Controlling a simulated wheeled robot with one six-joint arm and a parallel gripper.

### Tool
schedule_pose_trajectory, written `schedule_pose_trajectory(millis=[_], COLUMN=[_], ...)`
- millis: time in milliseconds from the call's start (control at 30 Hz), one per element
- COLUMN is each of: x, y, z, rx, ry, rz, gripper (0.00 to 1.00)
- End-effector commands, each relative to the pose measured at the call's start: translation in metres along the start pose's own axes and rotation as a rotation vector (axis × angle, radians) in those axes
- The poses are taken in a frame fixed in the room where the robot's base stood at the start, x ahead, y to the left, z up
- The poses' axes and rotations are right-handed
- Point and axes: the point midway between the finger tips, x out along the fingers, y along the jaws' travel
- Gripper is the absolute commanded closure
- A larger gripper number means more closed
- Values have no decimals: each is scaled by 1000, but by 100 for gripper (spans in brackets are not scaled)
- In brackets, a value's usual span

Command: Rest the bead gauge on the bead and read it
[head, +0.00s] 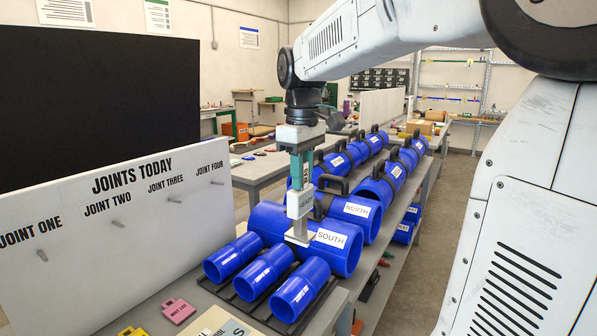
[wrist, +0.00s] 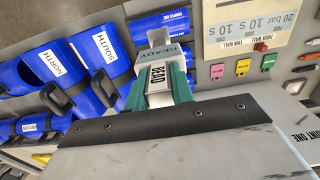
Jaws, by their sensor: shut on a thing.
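My gripper (head: 301,186) points down with its teal fingers shut on the bead gauge (head: 299,208), a pale block with a flat foot. No bead can be made out, and no reading is legible.
More blue pieces with black handles, one labelled NORTH (head: 362,212), run back along the bench. A white JOINTS TODAY board (head: 130,225) with pegs stands at left. Pink (head: 178,310) and yellow tags lie in front. An aisle (head: 430,240) is clear at right.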

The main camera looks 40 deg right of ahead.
Motion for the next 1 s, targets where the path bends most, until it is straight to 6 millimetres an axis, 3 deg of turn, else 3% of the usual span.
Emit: schedule_pose_trajectory(millis=[267, 1000], x=[3, 73], y=[1, 1], z=[4, 4], rx=[2, 2], ry=[0, -1], rz=[0, -1], gripper=[96, 96])
